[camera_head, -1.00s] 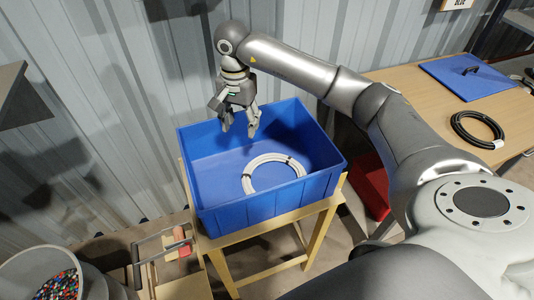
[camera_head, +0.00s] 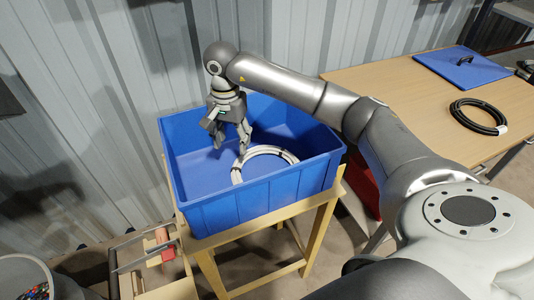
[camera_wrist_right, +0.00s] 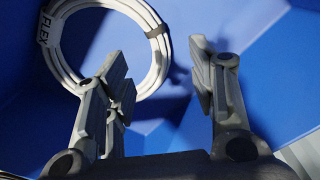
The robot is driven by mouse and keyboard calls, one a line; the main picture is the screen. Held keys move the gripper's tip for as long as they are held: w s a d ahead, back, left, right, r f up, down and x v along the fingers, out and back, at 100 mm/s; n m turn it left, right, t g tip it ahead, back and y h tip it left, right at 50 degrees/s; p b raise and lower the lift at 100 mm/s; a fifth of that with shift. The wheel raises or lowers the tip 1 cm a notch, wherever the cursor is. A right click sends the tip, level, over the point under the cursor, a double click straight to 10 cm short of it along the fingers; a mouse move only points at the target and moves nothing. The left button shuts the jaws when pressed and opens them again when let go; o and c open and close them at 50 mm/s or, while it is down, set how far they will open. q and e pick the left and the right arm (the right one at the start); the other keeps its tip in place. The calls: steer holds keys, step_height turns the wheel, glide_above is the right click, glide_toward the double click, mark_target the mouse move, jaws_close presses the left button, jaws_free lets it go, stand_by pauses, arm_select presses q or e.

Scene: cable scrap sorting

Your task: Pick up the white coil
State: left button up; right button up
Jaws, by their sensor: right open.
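The white coil (camera_head: 262,150) lies in the blue crate (camera_head: 262,195), against its floor, with its lower part hidden behind the near wall in the head view. In the right wrist view the coil (camera_wrist_right: 160,62) fills the upper left and shows dark bands and a "FLEX" label. My right gripper (camera_head: 231,146) points down inside the crate at the coil's left side. The left finger overlaps the coil's lower edge in the picture; contact cannot be told. My left gripper is out of view.
The crate stands on a wooden stand (camera_head: 240,235) near a corrugated wall. A table (camera_head: 400,90) at the right holds a black coil (camera_head: 480,117) and a blue lid-like panel (camera_head: 462,72). A bucket with colourful bits (camera_head: 30,280) stands at the lower left.

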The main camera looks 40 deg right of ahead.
glide_above(237, 162)
steer(key=f, duration=0.3)
steer(key=a+f, duration=0.1)
steer(key=shift+s+f+p, duration=0.25)
steer(key=shift+s+p, duration=0.05)
steer(key=shift+w+d+f+p, duration=0.15)
steer(key=shift+f+p, duration=0.1)
steer(key=shift+f, duration=0.65)
steer(key=shift+d+f+p, duration=0.1)
steer(key=shift+f+p, duration=0.15)
steer(key=shift+f, duration=0.65)
steer(key=shift+w+d+f+p, duration=0.15)
steer(key=shift+f+p, duration=0.1)
steer(key=shift+f, duration=0.65)
steer(key=shift+r, duration=0.1)
jaws_close()
